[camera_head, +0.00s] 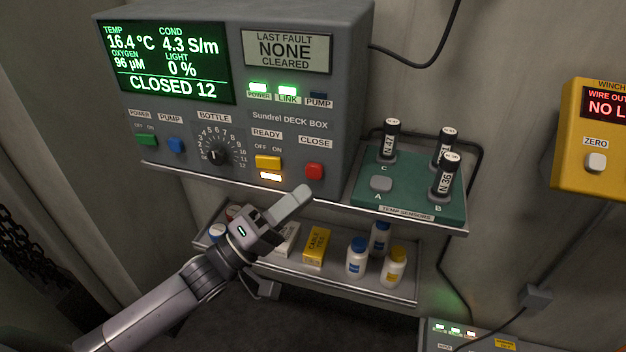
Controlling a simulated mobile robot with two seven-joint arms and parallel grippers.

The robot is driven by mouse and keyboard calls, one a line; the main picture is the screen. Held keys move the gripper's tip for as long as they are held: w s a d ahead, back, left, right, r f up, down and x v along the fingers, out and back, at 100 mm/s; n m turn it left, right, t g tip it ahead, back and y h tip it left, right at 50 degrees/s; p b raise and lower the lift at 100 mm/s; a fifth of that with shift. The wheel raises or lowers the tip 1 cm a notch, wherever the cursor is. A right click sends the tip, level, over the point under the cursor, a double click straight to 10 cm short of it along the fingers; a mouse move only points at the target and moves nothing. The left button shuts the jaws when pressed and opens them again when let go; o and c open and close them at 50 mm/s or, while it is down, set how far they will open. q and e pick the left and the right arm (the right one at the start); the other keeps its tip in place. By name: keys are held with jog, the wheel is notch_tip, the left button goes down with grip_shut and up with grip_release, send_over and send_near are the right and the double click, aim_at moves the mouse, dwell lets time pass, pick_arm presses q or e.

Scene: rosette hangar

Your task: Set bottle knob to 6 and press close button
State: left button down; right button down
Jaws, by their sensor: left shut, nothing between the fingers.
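The grey deck box (180,100) has a black bottle knob (217,156) with a numbered scale. The knob's white pointer mark is small, and I cannot be sure which number it faces. The red close button (314,171) is at the lower right of the panel. The green display (167,62) reads "CLOSED 12". My left gripper (303,192) is shut and empty, its fingertips just below the close button in the picture. I cannot tell whether they touch the box. My right gripper is not in view.
A yellow ready switch (268,162) sits beside the close button, with a lit lamp beneath. At right, a green sensor tray (410,202) holds upright black cylinders. A lower shelf (345,282) carries bottles and small boxes. A yellow winch box (590,150) hangs at the far right.

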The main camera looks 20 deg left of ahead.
aim_at(314, 171)
pick_arm(q)
jog(key=shift+w, duration=1.15)
jog(key=shift+w, duration=0.15)
dwell(1.1)
jog(key=shift+w+b, duration=0.3)
jog(key=shift+w+d, duration=0.1)
jog(key=shift+w, duration=0.35)
dwell(0.6)
jog(key=shift+s, duration=0.2)
jog(key=shift+s+p, duration=0.45)
jog(key=shift+s, duration=0.25)
